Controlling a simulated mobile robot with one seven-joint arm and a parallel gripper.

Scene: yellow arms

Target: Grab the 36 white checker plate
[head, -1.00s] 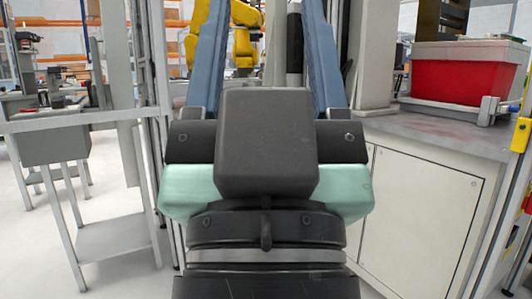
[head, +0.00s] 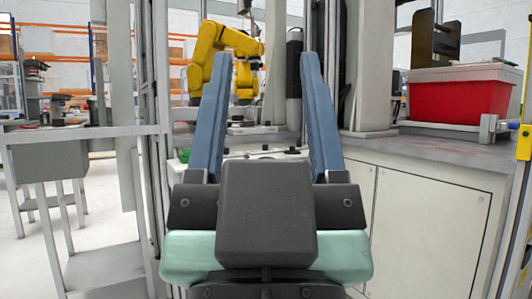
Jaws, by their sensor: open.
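My gripper (head: 266,58) points away from me in the middle of the head view. Its two long blue fingers stand wide apart with nothing between them. I cannot make out a white checker plate in this view. A work surface (head: 262,154) with small dark and light items shows between and beyond the fingers, but the items are too small to tell apart. The dark gripper body hides what lies below it.
A yellow robot arm (head: 212,62) stands behind the work surface. A red bin (head: 460,102) with a pale lid sits on the grey top of a white cabinet (head: 425,225) at right. A grey table (head: 85,134) stands at left. Upright posts flank the opening ahead.

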